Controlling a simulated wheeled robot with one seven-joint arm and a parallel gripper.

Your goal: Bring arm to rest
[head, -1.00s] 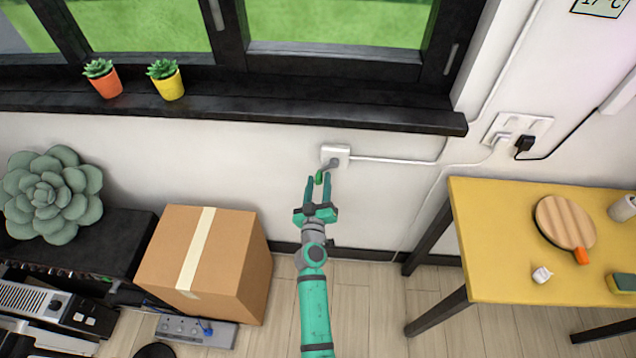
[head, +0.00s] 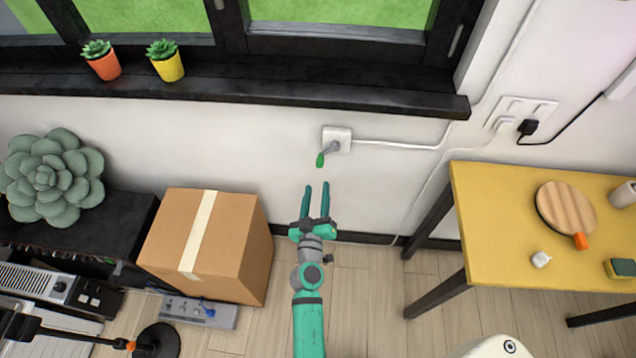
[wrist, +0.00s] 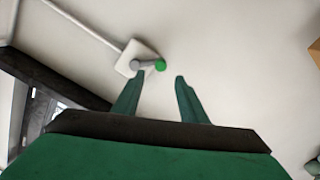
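My gripper (head: 316,200) is teal, with two fingers held apart and nothing between them. It is in the middle of the head view, below a white wall box (head: 336,140). A grey lever with a green tip (head: 321,160) sticks out from the box and points down and left. The fingertips are apart from the green tip. In the wrist view the fingers (wrist: 155,95) stand open, with the white box (wrist: 135,56) and green tip (wrist: 160,65) beyond them. My arm reaches up from the bottom of the head view.
A cardboard box (head: 205,245) stands left of my arm. A yellow table (head: 500,240) with a round wooden board (head: 566,208) is at right. Two potted plants stand on the dark windowsill (head: 250,108). A white rounded object (head: 497,347) shows at the bottom edge.

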